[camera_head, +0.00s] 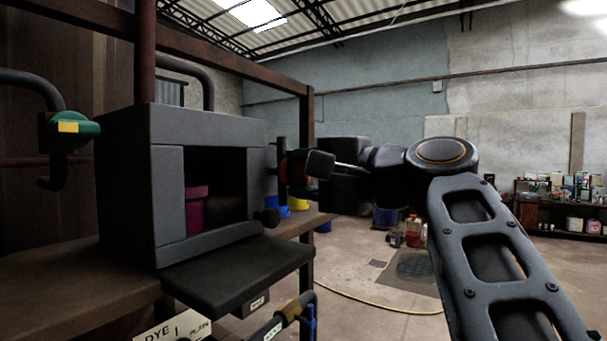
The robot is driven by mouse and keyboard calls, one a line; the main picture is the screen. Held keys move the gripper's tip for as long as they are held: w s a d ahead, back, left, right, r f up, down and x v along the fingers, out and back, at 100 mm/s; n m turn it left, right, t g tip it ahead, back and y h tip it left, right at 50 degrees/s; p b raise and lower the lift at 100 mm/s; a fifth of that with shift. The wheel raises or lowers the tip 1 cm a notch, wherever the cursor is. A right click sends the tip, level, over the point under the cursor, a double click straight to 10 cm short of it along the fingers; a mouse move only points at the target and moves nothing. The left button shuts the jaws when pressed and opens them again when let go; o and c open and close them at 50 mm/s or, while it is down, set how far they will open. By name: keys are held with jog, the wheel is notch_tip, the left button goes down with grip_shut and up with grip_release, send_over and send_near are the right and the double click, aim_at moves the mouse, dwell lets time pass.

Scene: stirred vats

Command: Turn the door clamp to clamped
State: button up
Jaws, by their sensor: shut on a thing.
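A dark grey box (125,190) stands on the bench at the left, with an open front cavity. A flat black door-like panel (235,272) lies out level below the opening. A dark upright handle (281,160), which looks like the door clamp, stands at the box's right side. My gripper (300,168) reaches in from the right and is shut at this handle. The fingertips are small and dark there, so the exact grip is hard to see. A black knob (267,217) sits low on the right of the front.
A magenta container (196,209) is inside the cavity. A green valve with a yellow tag (70,128) is at the far left. Blue and yellow containers (298,204) stand behind the box. A rusty post (307,130) rises near my gripper. The floor at the right is mostly open.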

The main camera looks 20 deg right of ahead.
jog(key=n+b, duration=0.3)
jog(key=n, duration=0.1)
jog(key=shift+f+n+b, duration=0.2)
jog(key=shift+n+b, duration=0.1)
jog(key=shift+b, duration=0.05)
jog(key=n+b, duration=0.2)
jog(key=n, duration=0.2)
jog(key=n+b, duration=0.2)
jog(key=n, duration=0.3)
jog(key=shift+r+n+b, duration=0.1)
jog(key=shift+n+b, duration=0.6)
jog(key=shift+n, duration=1.4)
jog(key=o, duration=0.9)
jog(key=shift+r, duration=0.1)
jog(key=shift+s+d, duration=0.1)
jog(key=shift+d, duration=0.05)
jog(key=v, duration=1.3)
jog(key=shift+s+d, duration=0.15)
jog(key=shift+s, duration=0.05)
